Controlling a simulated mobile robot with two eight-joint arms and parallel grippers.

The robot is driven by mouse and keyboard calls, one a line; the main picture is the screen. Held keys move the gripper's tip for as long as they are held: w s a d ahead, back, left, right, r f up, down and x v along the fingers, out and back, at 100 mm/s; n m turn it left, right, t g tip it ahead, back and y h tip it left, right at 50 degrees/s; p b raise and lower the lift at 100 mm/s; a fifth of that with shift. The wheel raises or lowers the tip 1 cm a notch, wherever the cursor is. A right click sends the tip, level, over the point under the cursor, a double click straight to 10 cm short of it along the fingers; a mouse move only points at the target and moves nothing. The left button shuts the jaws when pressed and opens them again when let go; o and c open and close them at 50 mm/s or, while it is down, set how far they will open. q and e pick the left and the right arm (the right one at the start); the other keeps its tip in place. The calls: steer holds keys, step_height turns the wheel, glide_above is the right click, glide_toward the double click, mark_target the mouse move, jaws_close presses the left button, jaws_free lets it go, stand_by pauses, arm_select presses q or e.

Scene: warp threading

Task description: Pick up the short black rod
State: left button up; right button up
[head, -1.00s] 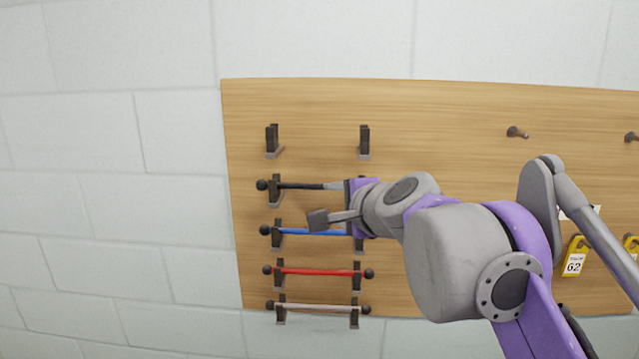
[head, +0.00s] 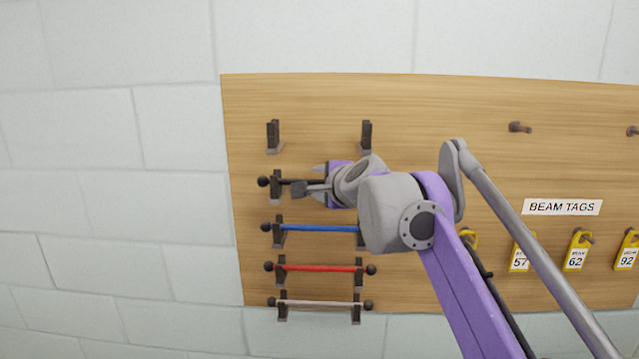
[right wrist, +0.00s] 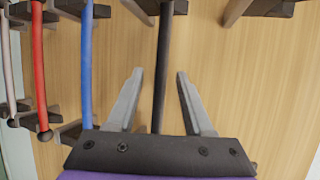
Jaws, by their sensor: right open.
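The short black rod (head: 288,182) rests on the rack's dark brackets, second row from the top in the head view. Its left end has a round black knob (head: 264,182); its right part is hidden behind my right gripper. My right gripper (head: 308,179) is open at the rod. In the right wrist view, the black rod (right wrist: 163,45) runs between the two open grey fingers of the gripper (right wrist: 160,74), with a gap on each side. My left gripper is not in view.
Below hang a blue rod (head: 320,228), a red rod (head: 318,268) and a pale rod (head: 320,304) on their brackets. Empty brackets (head: 273,135) stand above. Yellow tags (head: 577,250) hang at the right under a "BEAM TAGS" label (head: 562,207).

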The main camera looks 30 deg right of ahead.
steer(key=shift+s, duration=0.1)
jaws_close()
steer(key=shift+r, duration=0.15)
stand_by(0.3)
